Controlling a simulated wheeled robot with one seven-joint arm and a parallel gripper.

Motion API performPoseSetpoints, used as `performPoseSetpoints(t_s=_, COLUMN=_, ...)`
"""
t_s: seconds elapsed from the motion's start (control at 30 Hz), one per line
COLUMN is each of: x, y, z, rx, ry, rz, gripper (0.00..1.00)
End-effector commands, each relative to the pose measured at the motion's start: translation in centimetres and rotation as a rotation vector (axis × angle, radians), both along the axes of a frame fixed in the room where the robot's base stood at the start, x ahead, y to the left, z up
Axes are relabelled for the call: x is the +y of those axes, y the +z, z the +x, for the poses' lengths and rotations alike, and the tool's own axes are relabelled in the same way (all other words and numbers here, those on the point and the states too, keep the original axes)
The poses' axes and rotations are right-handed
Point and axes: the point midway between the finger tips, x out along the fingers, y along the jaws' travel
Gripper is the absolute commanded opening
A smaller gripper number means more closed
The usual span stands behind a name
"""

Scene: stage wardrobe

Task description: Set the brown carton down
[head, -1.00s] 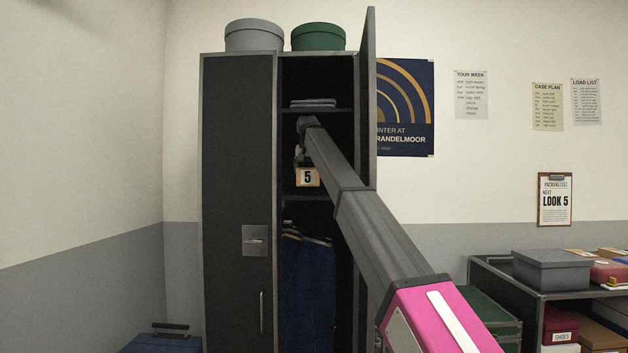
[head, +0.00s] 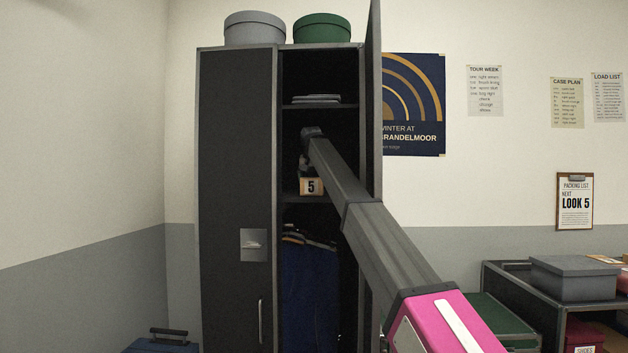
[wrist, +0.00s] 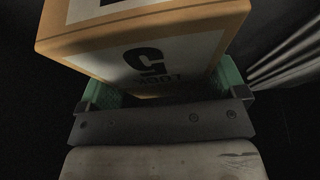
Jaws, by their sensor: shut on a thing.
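The brown carton (head: 311,187) is a small tan box with a white label and a black "5". It is inside the open right half of the dark wardrobe, at the middle shelf (head: 290,197). My gripper (head: 305,168) is shut on it from above and behind my arm's end. In the wrist view the carton (wrist: 190,35) fills the top, held between the green finger pads of my gripper (wrist: 165,92). In the head view its lower edge lines up with the shelf's front edge; I cannot tell if it touches the shelf.
The wardrobe's open door (head: 374,100) stands close right of my arm. Folded cloth (head: 317,99) lies on the shelf above. Dark blue clothes (head: 308,290) hang below. Round grey (head: 255,29) and green (head: 322,29) boxes stand on top.

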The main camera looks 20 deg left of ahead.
Motion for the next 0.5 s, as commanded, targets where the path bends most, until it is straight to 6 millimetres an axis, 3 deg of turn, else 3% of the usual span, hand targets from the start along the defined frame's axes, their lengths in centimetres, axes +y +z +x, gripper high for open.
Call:
performPoseSetpoints(t_s=0.13, x=-0.02, y=-0.25, z=0.03, rx=0.000, ry=0.000, rz=0.000, gripper=0.53)
performPoseSetpoints(t_s=0.17, x=-0.02, y=-0.23, z=0.04, rx=0.000, ry=0.000, rz=0.000, gripper=1.00)
performPoseSetpoints(t_s=0.5, x=-0.06, y=0.36, z=-0.07, rx=0.000, ry=0.000, rz=0.000, gripper=1.00)
